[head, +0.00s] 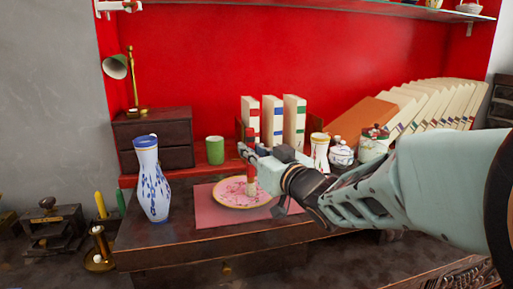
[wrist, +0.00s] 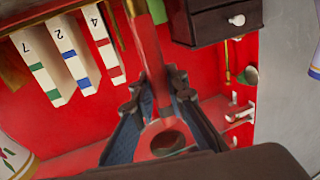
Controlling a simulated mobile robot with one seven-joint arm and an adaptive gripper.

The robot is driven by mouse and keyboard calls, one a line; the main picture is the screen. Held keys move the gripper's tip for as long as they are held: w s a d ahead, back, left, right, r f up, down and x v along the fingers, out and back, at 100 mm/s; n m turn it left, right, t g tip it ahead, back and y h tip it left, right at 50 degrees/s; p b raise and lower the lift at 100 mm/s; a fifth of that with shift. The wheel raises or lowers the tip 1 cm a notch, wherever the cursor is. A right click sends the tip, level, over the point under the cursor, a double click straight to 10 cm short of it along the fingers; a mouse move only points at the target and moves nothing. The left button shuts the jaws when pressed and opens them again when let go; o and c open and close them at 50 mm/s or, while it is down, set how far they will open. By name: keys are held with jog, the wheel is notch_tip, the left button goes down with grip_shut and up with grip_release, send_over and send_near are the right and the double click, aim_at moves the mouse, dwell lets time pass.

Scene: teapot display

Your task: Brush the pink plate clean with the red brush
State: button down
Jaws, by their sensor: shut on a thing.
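The pink plate (head: 229,194) lies on a pink mat (head: 208,213) on the dark wooden table. It has a yellowish rim and darker patches on its face; I cannot tell whether these are pattern or dirt. My gripper (head: 250,156) is above the plate, reaching in from the right, and is shut on the red brush (head: 251,171). The brush stands roughly upright with its pale lower end at the plate; whether it touches is unclear. In the wrist view the red brush (wrist: 151,52) runs between my gripper's fingers (wrist: 160,98). The plate is not visible there.
A blue-and-white vase (head: 148,180) stands left of the mat. A green cup (head: 215,150), upright books (head: 272,122) and a small drawer box (head: 153,142) are behind. A patterned cup (head: 320,152) and lidded pots (head: 341,154) stand close behind my arm.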

jog(key=shift+w+d, duration=0.15)
jog(key=shift+w, duration=0.4)
jog(key=shift+s+a+f+b, duration=0.1)
jog(key=shift+s+a+b, duration=0.2)
jog(key=shift+a, duration=0.35)
jog(key=shift+s+d+p, duration=0.2)
jog(key=shift+d+p, duration=0.1)
jog(key=shift+d, duration=0.25)
jog(key=shift+w+d, duration=0.2)
jog(key=shift+w, duration=0.25)
notch_tip(320, 180, up, 6)
jog(key=p, duration=0.5)
jog(key=shift+r+p, duration=0.2)
jog(key=shift+p, duration=0.1)
